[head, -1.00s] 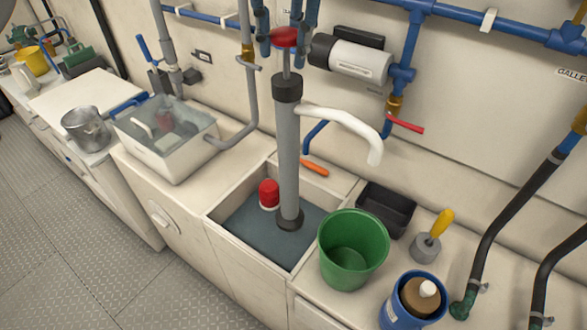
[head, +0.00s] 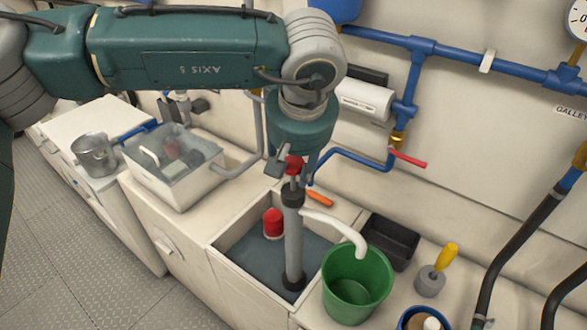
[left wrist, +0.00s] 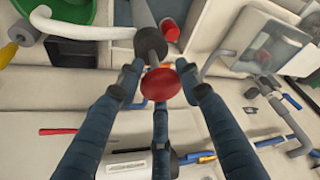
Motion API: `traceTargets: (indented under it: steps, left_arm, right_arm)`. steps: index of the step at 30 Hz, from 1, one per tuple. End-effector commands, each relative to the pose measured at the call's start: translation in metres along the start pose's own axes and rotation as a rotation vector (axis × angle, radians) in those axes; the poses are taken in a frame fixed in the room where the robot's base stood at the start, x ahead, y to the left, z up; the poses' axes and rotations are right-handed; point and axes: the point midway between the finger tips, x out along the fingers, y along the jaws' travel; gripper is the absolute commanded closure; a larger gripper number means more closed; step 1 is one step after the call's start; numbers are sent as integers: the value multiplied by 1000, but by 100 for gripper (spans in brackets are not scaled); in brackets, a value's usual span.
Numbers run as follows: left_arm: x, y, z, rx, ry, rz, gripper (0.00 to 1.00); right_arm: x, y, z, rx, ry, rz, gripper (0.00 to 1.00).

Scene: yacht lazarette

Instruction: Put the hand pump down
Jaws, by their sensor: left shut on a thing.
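The hand pump (head: 294,240) is a grey tube with a black collar, a red handle on top and a white spout. It is upright over the basin (head: 225,248), its black foot low inside. I cannot tell if the foot bears on the bottom. My left gripper (head: 291,168) comes from above and is shut on the pump's red handle. In the left wrist view the red handle (left wrist: 170,86) sits among the blue fingers. The spout's end hangs by the rim of the green bucket (head: 357,290). My right gripper is not in view.
A red-and-white can (head: 273,224) is in the basin, left of the pump. An orange-handled tool (head: 319,198) lies behind. A black tray (head: 390,240) and a yellow-handled tool (head: 437,270) stand right. Blue pipes (head: 470,62) run along the wall.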

Motion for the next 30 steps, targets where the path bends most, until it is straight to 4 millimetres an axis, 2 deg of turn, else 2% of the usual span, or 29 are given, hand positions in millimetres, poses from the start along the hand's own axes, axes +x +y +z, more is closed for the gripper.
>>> traceTargets:
  steps: [4, 14, 15, 17, 18, 26, 30]
  left_arm:
    - [13, 0, 5, 1, 2, 1, 100]
    - [18, 1, 6, 0, 3, 2, 100]
    - [18, 0, 7, 1, 1, 0, 60]
    - [17, 0, 7, 0, 1, 0, 48]
    - [17, 0, 7, 1, 1, 0, 45]
    - [16, 0, 6, 0, 1, 0, 45]
    - [9, 1, 6, 0, 2, 2, 45]
  right_arm:
    - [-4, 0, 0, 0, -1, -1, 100]
    - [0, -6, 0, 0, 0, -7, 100]
    - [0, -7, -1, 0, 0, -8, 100]
    - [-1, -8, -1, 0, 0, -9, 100]
    - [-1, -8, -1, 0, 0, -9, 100]
    - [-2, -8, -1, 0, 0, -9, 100]
    - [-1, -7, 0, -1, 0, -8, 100]
